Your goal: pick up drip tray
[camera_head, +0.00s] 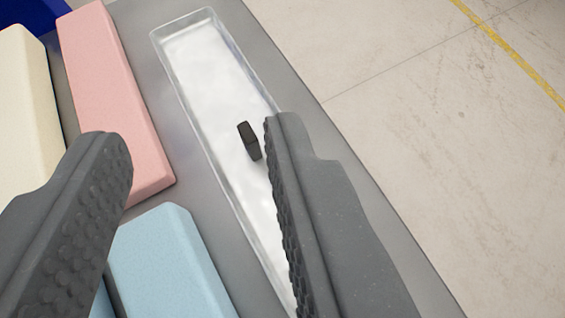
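The drip tray (203,112) is a long, narrow, shallow tray, whitish and glossy with a clear raised rim. It lies on the grey table top and runs from the upper middle down to the lower middle of the picture. A small dark block (249,141), perhaps a grip on the tray, shows at its middle. My gripper (200,140) is open, with nothing seen between its fingers. The right finger overlaps the tray's right edge in the picture and hides part of its lower end. The left finger is over the foam blocks. I cannot tell whether either finger touches anything.
A pink foam block (112,100), a cream foam block (25,110) and a blue foam block (165,265) lie left of the tray. A dark blue object (35,14) shows at the top left. The table edge and open floor (440,120) are to the right.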

